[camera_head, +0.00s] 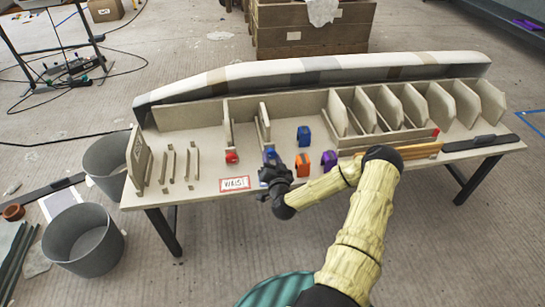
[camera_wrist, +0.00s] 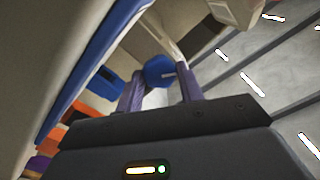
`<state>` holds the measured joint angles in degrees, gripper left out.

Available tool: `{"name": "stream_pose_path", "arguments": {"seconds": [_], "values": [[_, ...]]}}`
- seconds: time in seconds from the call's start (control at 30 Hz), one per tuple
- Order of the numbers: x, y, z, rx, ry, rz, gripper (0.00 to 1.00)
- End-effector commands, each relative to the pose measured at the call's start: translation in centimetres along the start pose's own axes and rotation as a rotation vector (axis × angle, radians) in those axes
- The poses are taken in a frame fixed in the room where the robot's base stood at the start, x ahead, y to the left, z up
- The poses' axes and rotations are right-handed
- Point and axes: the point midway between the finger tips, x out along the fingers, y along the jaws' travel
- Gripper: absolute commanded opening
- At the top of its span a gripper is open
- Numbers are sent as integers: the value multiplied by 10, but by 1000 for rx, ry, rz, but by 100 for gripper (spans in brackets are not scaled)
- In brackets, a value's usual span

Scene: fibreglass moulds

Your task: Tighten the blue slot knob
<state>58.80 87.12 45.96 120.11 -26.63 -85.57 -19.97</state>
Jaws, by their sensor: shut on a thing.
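The blue slot knob (camera_head: 269,152) is at the front of the workbench, by the mould's upright plates. My gripper (camera_head: 270,164) reaches it from the front, and the arm hides part of it. In the wrist view the blue knob (camera_wrist: 158,70) sits between the two purple-grey fingers of my gripper (camera_wrist: 163,90), which are shut on it. A light mark shows on the knob's face. Whether the knob is fully tight cannot be seen.
The workbench (camera_head: 205,198) carries a blue block (camera_head: 304,135), an orange block (camera_head: 302,163) and a purple block (camera_head: 328,160) right of my gripper. A red knob (camera_head: 231,157) is to its left. Upright plates (camera_head: 410,105) fill the right side. Grey buckets (camera_head: 84,240) stand left.

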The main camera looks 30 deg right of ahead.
Motion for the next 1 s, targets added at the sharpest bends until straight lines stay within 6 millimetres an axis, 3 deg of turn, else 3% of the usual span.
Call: {"name": "stream_pose_path", "arguments": {"seconds": [0.63, 0.67, 0.73, 1.0], "values": [[0, 1, 0, 76, 0, 2, 14], [0, 1, 0, 76, 0, 2, 43], [0, 1, 0, 76, 0, 2, 57], [0, 0, 0, 75, -1, 0, 59]]}}
